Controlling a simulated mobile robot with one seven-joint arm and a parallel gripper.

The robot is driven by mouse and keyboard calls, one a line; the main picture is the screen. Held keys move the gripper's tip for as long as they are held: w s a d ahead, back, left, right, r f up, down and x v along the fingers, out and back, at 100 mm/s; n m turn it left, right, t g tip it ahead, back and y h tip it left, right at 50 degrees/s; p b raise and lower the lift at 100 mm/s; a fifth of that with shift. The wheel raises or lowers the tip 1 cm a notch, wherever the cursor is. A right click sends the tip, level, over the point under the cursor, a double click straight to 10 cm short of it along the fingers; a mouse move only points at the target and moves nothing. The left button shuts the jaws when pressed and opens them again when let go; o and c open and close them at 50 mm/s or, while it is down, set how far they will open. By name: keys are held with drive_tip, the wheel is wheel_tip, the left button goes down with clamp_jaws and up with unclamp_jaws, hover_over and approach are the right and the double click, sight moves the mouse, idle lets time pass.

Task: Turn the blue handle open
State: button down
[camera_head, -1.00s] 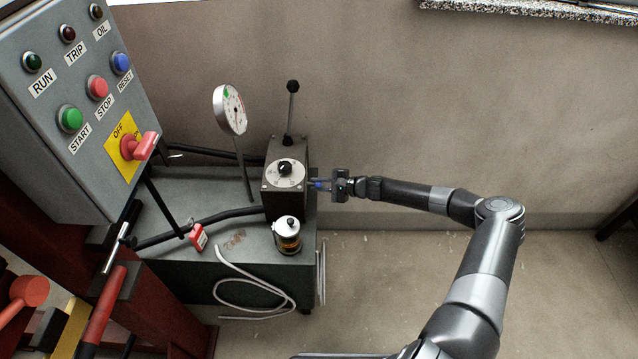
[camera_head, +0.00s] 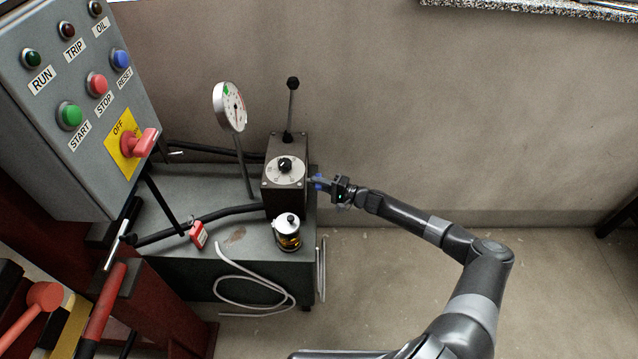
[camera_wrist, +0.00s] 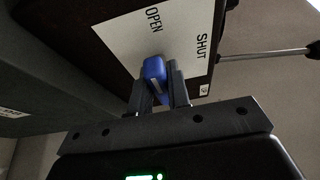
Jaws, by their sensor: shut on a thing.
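The blue handle (camera_wrist: 155,72) sits on a white plate (camera_wrist: 130,32) marked OPEN and SHUT on the side of a dark valve box (camera_head: 287,199). In the wrist view the handle stands between my gripper's (camera_wrist: 163,85) two fingers, which are shut on it. The handle's top end lies below the word OPEN, left of the word SHUT. In the head view the handle (camera_head: 319,183) is a small blue patch at the box's right side, with my gripper (camera_head: 324,184) against it. Part of the handle is hidden by the fingers.
The box stands on a grey tank (camera_head: 190,185) with a gauge (camera_head: 230,107), a glass oil cup (camera_head: 287,233) and a red padlock (camera_head: 199,235). An upright lever (camera_head: 291,100) rises from the box. A control panel (camera_head: 75,110) is at left. The floor at right is clear.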

idle(0.5)
drive_tip(key=c, duration=1.4)
unclamp_jaws()
drive_tip(key=shift+o, duration=0.2)
drive_tip(key=v, duration=1.1)
drive_tip(key=shift+a+f, duration=0.1)
